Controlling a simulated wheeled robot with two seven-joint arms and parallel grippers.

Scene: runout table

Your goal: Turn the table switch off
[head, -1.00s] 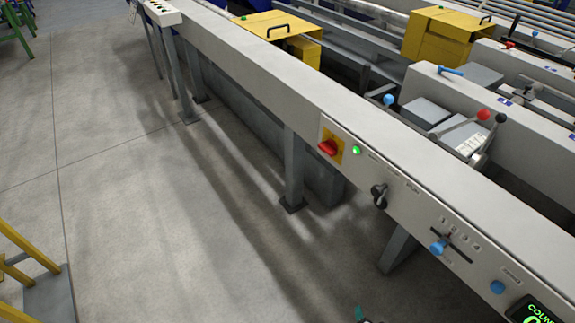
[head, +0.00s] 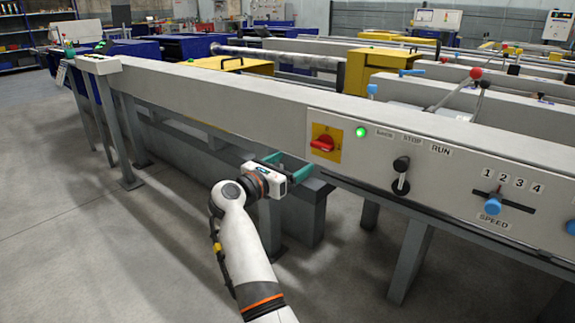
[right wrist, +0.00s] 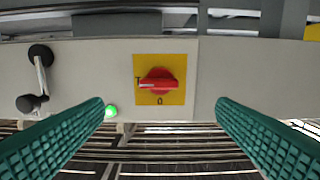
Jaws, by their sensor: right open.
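The table switch is a red rotary knob (head: 323,143) on a yellow plate (head: 319,155), on the table's grey front panel. In the right wrist view, which shows the panel upside down, the knob (right wrist: 160,82) lies horizontal. Its white pointer line is at the left end, beside the I mark; the 0 mark is below it. A green lamp (head: 361,132) beside the switch is lit. My right gripper (head: 288,166) is open and empty, with its teal fingers toward the panel, to the left of and below the switch. The fingers are apart from the knob. My left gripper is not seen.
Right of the switch are a black selector lever (head: 401,175), a blue speed slider (head: 492,200) and a blue button (head: 571,227). A long beam (head: 215,105) runs to the back left. Table legs stand below the panel. The floor at left is clear.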

